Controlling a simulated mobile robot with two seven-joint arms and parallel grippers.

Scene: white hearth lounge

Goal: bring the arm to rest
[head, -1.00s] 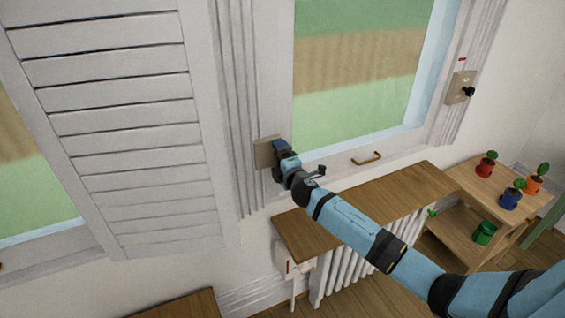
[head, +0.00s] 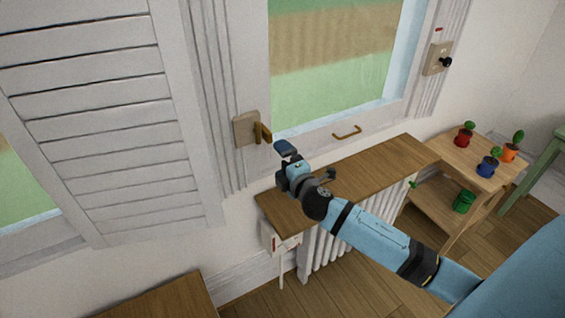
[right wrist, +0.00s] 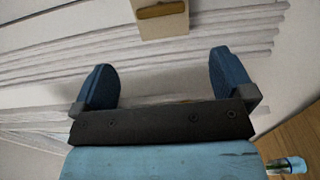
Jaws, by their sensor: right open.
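My right gripper (head: 283,165) is open and empty, in front of the window frame and above the wooden shelf. In the right wrist view its two blue fingers (right wrist: 158,80) stand wide apart with nothing between them. A beige wall plate with a brass handle (head: 248,129) is on the frame, just up and left of the gripper and apart from it. The plate also shows beyond the fingers at the top of the right wrist view (right wrist: 160,20). My left gripper is not in view.
The wooden shelf (head: 390,158) over a white radiator (head: 322,250) lies below my right arm. Potted plants, such as a red pot (head: 463,140), stand on a wooden stand at the right. A louvered shutter (head: 95,110) is at the left. A second plate with a black knob (head: 437,60) is at upper right.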

